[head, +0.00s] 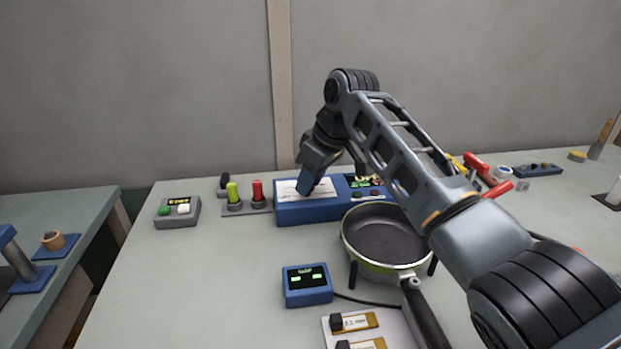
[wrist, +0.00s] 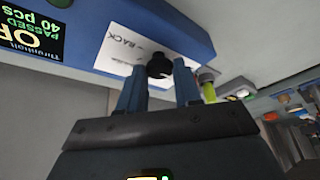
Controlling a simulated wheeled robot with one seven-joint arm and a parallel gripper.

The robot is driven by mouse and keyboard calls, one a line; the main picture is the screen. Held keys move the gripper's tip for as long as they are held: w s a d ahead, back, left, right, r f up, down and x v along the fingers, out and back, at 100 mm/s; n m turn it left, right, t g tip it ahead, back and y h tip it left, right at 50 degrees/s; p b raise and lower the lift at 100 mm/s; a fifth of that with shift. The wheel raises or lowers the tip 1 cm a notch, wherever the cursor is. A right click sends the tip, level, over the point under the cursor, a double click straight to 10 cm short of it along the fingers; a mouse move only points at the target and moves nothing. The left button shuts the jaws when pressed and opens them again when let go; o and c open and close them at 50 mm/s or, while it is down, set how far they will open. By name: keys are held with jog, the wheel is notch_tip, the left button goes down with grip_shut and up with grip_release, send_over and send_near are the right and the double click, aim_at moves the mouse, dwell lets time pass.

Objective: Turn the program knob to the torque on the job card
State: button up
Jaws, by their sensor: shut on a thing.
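A long blue box (head: 330,208) stands at the back of the table, with a white panel (head: 288,187) on its top left. My gripper (head: 306,190) reaches down over that panel. In the wrist view, a black knob (wrist: 158,65) sits at the white panel's edge between my two fingertips (wrist: 160,82), and my gripper is shut on it. In the head view the knob is hidden by my gripper. I cannot make out a job card or the knob's setting.
Green and red posts (head: 257,191) stand left of the box, beside a grey button unit (head: 177,211). A pan (head: 385,240) stands close in front. A small blue display (head: 307,285) sits nearer. The table's left front is clear.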

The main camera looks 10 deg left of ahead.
jog(key=shift+r+p, duration=0.1)
jog(key=shift+p, duration=0.2)
jog(key=shift+s+a+r+m+t+p, duration=0.15)
jog(key=shift+m+t+p, duration=0.15)
jog(key=shift+m+p, duration=0.7)
jog(key=m+p, duration=0.1)
jog(key=p, duration=0.1)
jog(key=shift+h+p, duration=0.3)
jog(key=m+t+h+p, duration=0.1)
jog(key=m+p, duration=0.2)
jog(key=shift+a, duration=0.1)
jog(key=shift+m+t+h+p, duration=0.35)
jog(key=shift+m+p, duration=0.4)
jog(key=shift+m, duration=0.55)
jog(key=shift+f, duration=0.2)
jog(key=o, duration=1)
jog(key=shift+o, duration=0.2)
